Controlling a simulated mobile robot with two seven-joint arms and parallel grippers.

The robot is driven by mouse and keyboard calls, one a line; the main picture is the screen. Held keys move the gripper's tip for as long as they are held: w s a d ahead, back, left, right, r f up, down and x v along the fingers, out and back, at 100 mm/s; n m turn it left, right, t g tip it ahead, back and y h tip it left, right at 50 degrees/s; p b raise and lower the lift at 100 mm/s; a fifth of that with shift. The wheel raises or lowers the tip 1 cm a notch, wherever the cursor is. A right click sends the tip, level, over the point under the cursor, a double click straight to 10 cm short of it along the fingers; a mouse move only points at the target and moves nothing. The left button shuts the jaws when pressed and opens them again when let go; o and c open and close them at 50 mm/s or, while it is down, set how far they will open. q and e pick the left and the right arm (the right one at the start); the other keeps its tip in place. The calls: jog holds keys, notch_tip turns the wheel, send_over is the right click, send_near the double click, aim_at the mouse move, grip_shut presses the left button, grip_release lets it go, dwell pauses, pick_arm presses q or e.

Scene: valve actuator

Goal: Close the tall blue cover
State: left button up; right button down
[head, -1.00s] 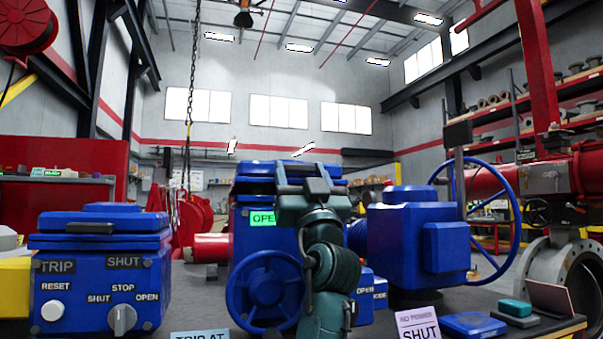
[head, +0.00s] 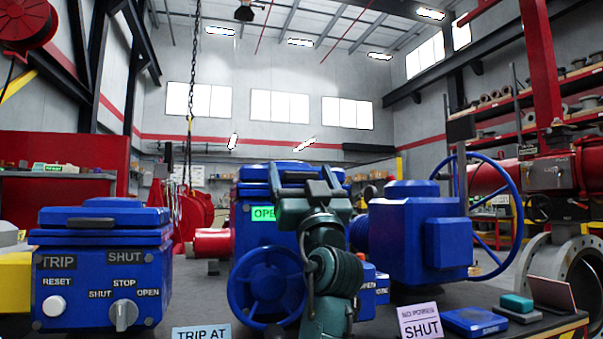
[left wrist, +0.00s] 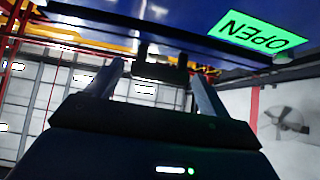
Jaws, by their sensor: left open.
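The tall blue cover (head: 256,173) sits on top of the tall blue housing (head: 243,236) in the middle of the head view, above a green OPEN label (head: 264,213). My left gripper (head: 301,172) is in front of the cover's upper right part and hides some of it. Its jaws are open. In the left wrist view, the two fingers (left wrist: 152,75) point up toward the blue underside, with a dark handle-like piece (left wrist: 163,64) between or beyond them. I cannot tell whether they touch it. The OPEN label also shows there (left wrist: 262,40). My right gripper is out of view.
A lower blue control box (head: 100,265) with a lid and knobs stands at left. A blue handwheel (head: 268,287) projects below the gripper. A blue actuator (head: 417,235) with a large wheel stands at right. Small cards and blocks lie on the dark bench.

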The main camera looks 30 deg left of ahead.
pick_arm(q)
jog(key=s+d+p, duration=0.1)
jog(key=s+d, duration=0.7)
jog(key=d, duration=0.1)
jog(key=shift+d, duration=0.2)
jog(key=shift+f, duration=0.1)
